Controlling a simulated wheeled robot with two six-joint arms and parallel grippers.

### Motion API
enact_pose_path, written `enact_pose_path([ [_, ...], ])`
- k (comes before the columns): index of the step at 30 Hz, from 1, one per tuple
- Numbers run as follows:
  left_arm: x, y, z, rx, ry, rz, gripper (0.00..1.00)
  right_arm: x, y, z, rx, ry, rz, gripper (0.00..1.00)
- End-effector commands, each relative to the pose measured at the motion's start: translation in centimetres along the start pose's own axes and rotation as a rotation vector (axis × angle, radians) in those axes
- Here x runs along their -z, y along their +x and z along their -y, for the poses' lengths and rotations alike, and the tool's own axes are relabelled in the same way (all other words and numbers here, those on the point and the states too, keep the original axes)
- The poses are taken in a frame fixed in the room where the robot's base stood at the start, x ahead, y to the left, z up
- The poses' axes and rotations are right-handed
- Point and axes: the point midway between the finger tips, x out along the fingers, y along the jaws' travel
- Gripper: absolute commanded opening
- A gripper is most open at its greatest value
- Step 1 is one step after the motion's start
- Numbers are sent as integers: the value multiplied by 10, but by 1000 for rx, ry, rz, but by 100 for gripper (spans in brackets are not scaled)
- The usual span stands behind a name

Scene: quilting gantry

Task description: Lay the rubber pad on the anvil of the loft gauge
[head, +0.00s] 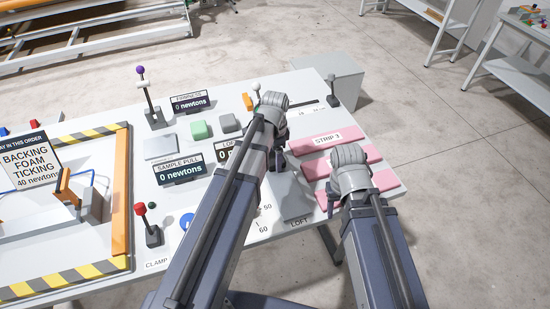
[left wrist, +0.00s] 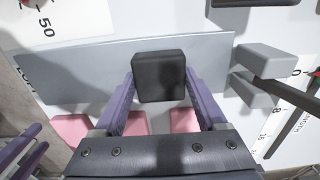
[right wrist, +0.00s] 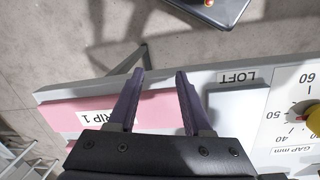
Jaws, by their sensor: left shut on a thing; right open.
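The dark rubber pad (left wrist: 158,78) is between the fingertips of my left gripper (left wrist: 158,82), which is shut on it. In the left wrist view the pad overlaps a grey plate (left wrist: 75,72); I cannot tell whether it touches it. In the head view this grey plate (head: 293,202), beside the LOFT label, looks like the loft gauge's anvil. My left arm hides part of the gauge and the pad there. My right gripper (right wrist: 160,76) is open and empty, over the edge of a pink strip (right wrist: 75,108), left of the plate (right wrist: 240,112) in the right wrist view.
Pink strips (head: 313,140) lie at the table's right side. A red-knobbed lever (head: 141,210) and a purple-knobbed lever (head: 141,72) stand left of my arms. A striped frame (head: 122,200) is further left.

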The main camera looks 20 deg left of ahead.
Motion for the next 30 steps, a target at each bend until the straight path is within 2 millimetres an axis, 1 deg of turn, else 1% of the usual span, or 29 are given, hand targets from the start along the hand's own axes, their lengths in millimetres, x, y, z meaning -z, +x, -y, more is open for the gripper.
enact_pose_path([
  [3,0,5,0,0,0,0,14,0,5,0,0,0,0,50],
  [4,0,4,0,0,0,0,76,0,3,0,0,0,0,50],
  [10,0,3,0,0,0,0,99,0,3,0,0,0,0,50],
  [18,0,2,0,0,0,0,100,0,2,0,0,0,0,50],
  [22,0,-1,0,0,0,0,100,0,-1,0,0,0,0,50],
  [26,0,-10,0,0,0,0,100,-1,-10,-1,0,0,0,50],
  [30,0,-26,0,0,0,0,100,-2,-25,-2,0,0,0,50],
])
